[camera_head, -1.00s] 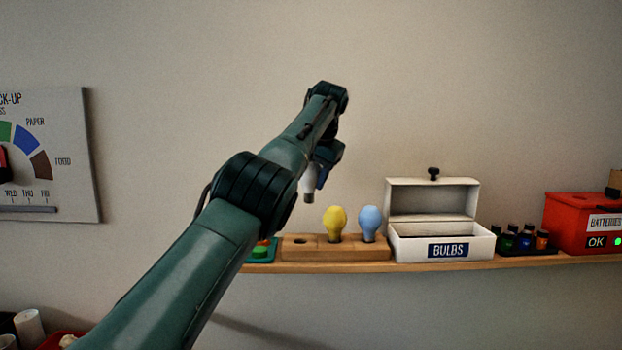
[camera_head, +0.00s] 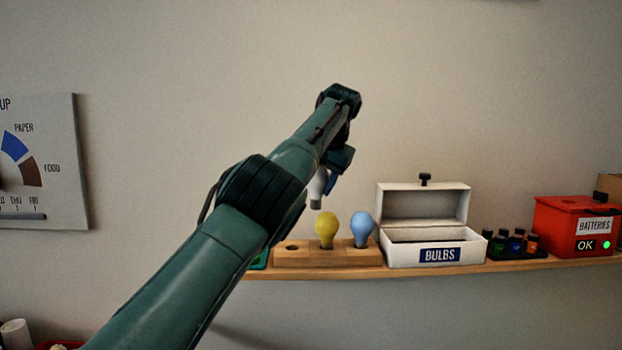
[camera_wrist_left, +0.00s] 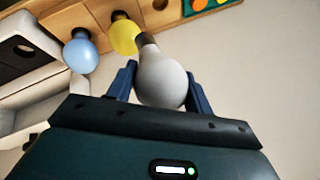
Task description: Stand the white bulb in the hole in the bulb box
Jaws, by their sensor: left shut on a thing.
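The white bulb (camera_head: 317,188) hangs cap down in my left gripper (camera_head: 326,180), above the shelf and just above and left of the yellow bulb. In the left wrist view the white bulb (camera_wrist_left: 162,80) sits between the two blue fingers of the left gripper (camera_wrist_left: 160,88), which is shut on it. The white bulb box (camera_head: 432,234), labelled BULBS, stands on the shelf with its lid up. The hole (camera_head: 402,240) in its top is hard to make out; a dark round hole (camera_wrist_left: 25,50) shows in the left wrist view. My right gripper is out of view.
A wooden block (camera_head: 345,255) on the shelf (camera_head: 400,270) holds a yellow bulb (camera_head: 326,228) and a blue bulb (camera_head: 361,228); its left hole is empty. Several batteries (camera_head: 515,242) and a red battery box (camera_head: 570,228) stand right of the bulb box.

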